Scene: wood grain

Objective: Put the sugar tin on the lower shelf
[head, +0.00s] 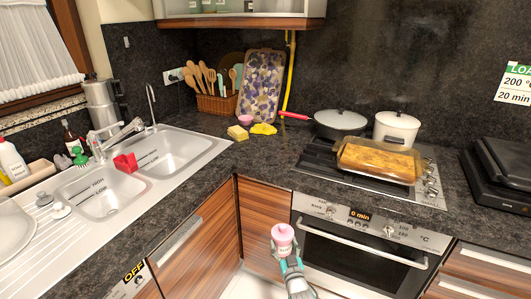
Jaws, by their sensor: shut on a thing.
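A pink tin (283,240) with a lighter lid and a small label shows at the lower middle of the head view. My gripper (288,260) is shut on the tin and holds it roughly upright, in front of the wood-grain corner cabinets and below counter height. The gripper covers the tin's lower part, and the label is too small to read. A wall shelf unit (245,22) hangs at the top of the view. The bases of several jars or tins show on its bottom board, and anything above is cut off.
The dark counter (245,160) carries a double sink (165,152) at left. A pot (341,122), a white pot (397,128) and a loaf dish (380,160) stand at the hob. The oven (360,245) is shut. A utensil basket (215,103) stands in the back corner.

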